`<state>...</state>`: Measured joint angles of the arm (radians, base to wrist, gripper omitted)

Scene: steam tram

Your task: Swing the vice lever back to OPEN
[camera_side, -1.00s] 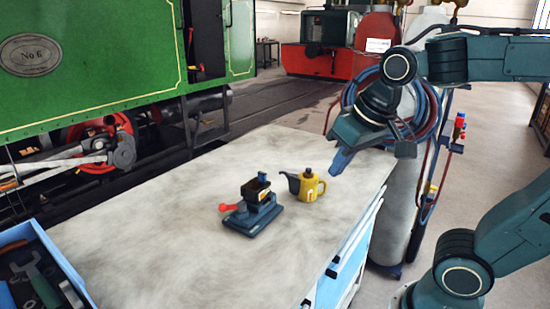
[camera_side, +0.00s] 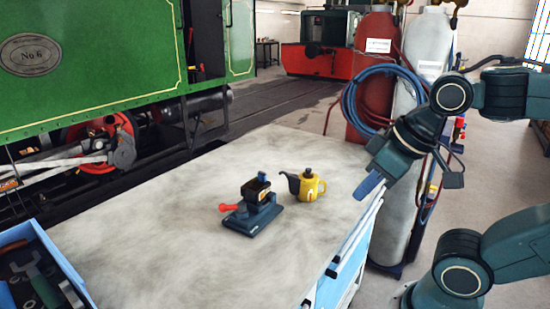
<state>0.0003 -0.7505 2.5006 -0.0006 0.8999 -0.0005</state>
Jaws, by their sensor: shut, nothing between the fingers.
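A small dark blue vice (camera_side: 254,206) stands on the workbench. Its lever, with a red handle (camera_side: 229,207), points to the left in the picture. A dark block sits at the top of the vice; I cannot tell whether the jaws grip it. No OPEN marking is legible. My gripper (camera_side: 368,188) is shut and empty, with its blue fingers pointing down and left near the bench's right edge. It is well to the right of the vice and touches nothing.
A yellow oil can (camera_side: 308,187) with a dark spout stands just right of the vice, between it and my gripper. A blue tool tray (camera_side: 62,262) is at the lower left. Gas cylinders (camera_side: 372,55) with hoses stand behind the bench (camera_side: 150,235).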

